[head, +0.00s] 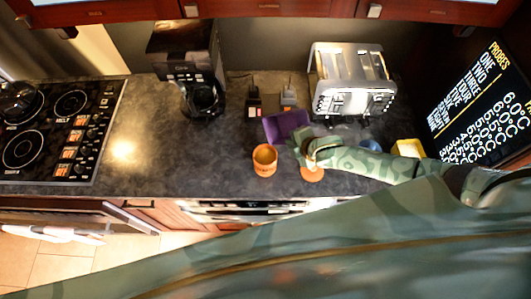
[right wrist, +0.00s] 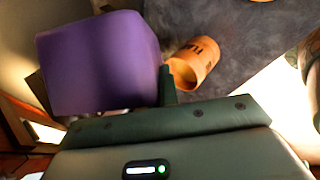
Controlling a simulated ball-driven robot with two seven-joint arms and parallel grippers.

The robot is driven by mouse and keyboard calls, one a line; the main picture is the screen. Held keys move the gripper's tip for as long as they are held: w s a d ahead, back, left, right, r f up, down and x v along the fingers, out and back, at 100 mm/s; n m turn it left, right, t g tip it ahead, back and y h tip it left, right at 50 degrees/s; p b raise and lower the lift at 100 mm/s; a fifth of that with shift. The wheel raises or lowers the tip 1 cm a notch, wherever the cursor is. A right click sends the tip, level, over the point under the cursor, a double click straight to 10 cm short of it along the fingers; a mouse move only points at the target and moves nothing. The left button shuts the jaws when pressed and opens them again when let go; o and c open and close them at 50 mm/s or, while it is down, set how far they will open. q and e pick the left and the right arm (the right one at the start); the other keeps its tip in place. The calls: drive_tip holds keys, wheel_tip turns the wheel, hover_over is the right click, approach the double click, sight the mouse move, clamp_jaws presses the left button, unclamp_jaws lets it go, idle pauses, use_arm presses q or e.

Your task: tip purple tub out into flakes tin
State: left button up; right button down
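The purple tub (head: 284,125) is at my right gripper (head: 303,147), above the counter and just behind the orange tin. It looks tilted, and it fills the upper left of the right wrist view (right wrist: 98,62). My right gripper appears shut on its edge, with one dark finger (right wrist: 167,86) against the tub's side; the other finger is hidden. The orange tin (head: 264,161), likely the flakes tin, stands open-topped near the counter's front edge. It also shows in the right wrist view (right wrist: 196,62) with dark lettering. The tub's contents are hidden. My left gripper is out of view.
A toaster (head: 352,80) stands behind my right arm. A coffee maker (head: 192,75) is at the back left, with a hob (head: 58,130) further left. A yellow container (head: 408,148) is further right. Counter left of the tin is clear.

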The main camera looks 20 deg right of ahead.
drive_tip(key=shift+w+d, duration=0.1)
drive_tip(key=shift+r, duration=2.05)
